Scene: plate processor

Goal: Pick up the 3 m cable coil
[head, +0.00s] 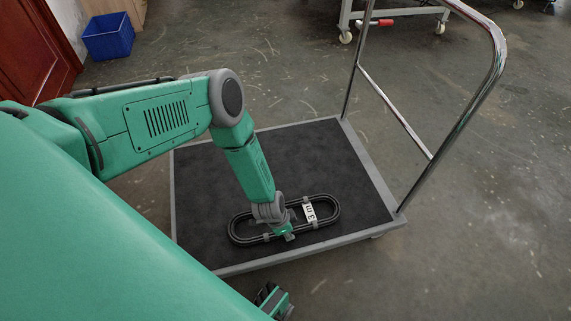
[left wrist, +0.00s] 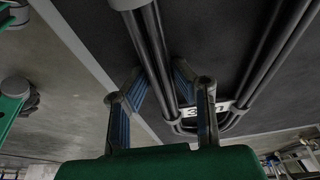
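The 3 m cable coil (head: 324,205) is a black oval loop with grey ties and a white "3 m" label. It lies flat on the dark deck of a platform cart. My left gripper (head: 289,237) is down at the coil's near side. In the left wrist view its two fingers (left wrist: 160,75) stand on either side of one black cable bundle (left wrist: 151,38), their tips close to it. Whether they press on the bundle is not clear. The label (left wrist: 222,106) shows partly behind the right finger.
The cart (head: 186,190) has a grey rim and a chrome push handle (head: 490,75) rising on the right. A blue bin (head: 108,36) stands at the far left, and a wheeled table (head: 400,14) at the back. A dark and green part shows at the bottom edge.

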